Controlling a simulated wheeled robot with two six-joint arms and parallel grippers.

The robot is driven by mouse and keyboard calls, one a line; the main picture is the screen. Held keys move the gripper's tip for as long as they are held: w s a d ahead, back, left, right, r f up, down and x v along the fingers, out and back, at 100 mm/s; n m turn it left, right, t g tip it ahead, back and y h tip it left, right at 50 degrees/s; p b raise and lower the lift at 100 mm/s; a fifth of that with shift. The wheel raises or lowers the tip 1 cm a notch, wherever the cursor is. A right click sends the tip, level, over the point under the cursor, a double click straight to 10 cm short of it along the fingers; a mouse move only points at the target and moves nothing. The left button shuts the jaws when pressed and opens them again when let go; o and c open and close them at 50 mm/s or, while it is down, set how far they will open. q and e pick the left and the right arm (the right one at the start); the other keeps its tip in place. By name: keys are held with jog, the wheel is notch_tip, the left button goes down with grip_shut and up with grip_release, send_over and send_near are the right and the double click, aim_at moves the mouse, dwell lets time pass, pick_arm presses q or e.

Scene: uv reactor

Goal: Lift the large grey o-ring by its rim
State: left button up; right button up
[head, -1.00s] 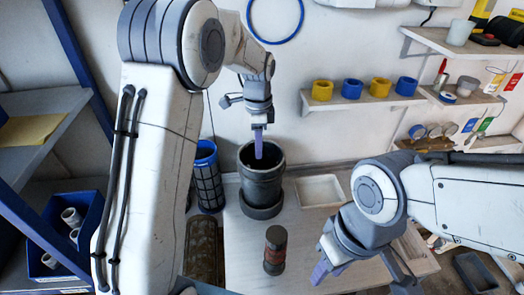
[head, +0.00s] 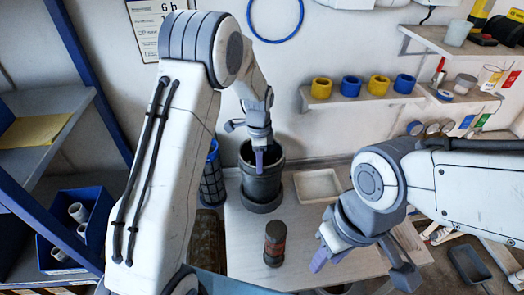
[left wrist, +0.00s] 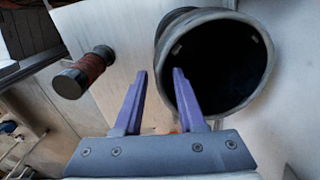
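A dark grey open-topped vessel (head: 262,190) stands upright on the bench, with a wider ring-like band at its foot. Its round mouth rim (left wrist: 240,17) fills the upper right of the left wrist view. I cannot make out a separate large grey o-ring on it. My left gripper (head: 259,168) is at the vessel's near rim.
A dark cylinder with a reddish band (head: 274,244) stands in front of the vessel. A blue-topped mesh cylinder (head: 212,178) is close on its left, a white tray (head: 318,186) on its right. A shelf with blue and yellow rings (head: 362,100) is above.

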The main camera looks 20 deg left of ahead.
pick_arm(q)
jog(key=shift+f, duration=0.2)
dwell(0.3)
grip_shut()
dwell(1.4)
